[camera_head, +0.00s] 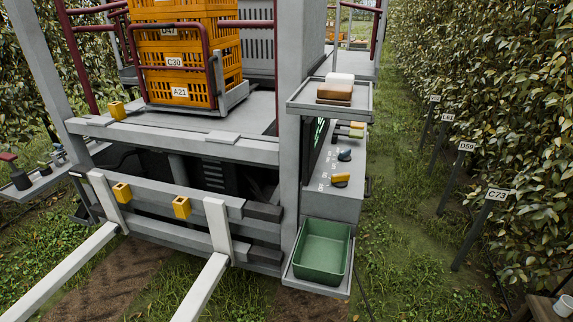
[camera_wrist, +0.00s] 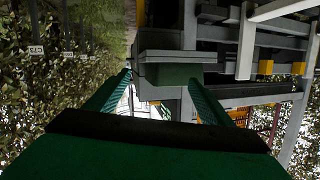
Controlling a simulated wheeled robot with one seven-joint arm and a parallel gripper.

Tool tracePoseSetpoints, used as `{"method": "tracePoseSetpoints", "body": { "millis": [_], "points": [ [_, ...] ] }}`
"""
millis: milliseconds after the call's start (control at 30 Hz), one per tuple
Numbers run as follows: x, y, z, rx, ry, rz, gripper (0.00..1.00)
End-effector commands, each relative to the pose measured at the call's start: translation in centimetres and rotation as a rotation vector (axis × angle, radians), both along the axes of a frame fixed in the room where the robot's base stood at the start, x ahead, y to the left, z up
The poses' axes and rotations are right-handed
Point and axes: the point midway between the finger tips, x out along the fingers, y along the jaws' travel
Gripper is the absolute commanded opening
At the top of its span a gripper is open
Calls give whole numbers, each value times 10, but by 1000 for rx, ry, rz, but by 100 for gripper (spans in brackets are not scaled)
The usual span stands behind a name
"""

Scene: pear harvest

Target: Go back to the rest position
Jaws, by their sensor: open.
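My gripper (camera_wrist: 160,76) shows in the wrist view, with its two green fingers spread apart. Nothing is held between them. That view is upside down, with tree rows and the machine's frame beyond the fingers. A green bin (camera_wrist: 167,74) on a grey tray (camera_wrist: 170,55) shows just past the fingertips; I cannot tell the exact gap. In the head view my gripper and arm do not appear. There the green bin (camera_head: 321,272) looks empty on its tray at the machine's lower corner.
Stacked orange crates (camera_head: 190,62) stand on the grey platform. A side shelf (camera_head: 362,108) holds a brown block, above a control panel (camera_head: 350,195) with knobs. Labelled posts like C73 (camera_head: 497,195) line the hedge at right. Grass between machine and hedge is open.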

Motion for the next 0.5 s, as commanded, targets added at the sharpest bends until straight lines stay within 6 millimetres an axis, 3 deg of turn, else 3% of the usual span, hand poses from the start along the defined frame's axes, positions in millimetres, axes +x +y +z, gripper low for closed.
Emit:
{"method": "tracePoseSetpoints", "body": {
  "millis": [33, 200, 500],
  "points": [
    [-14, 10, -13, -2, 22, -12, 75],
    [-59, 34, -36, -25, 56, -59, 75],
    [-141, 77, -43, -85, 64, -80, 75]
  ]
}}
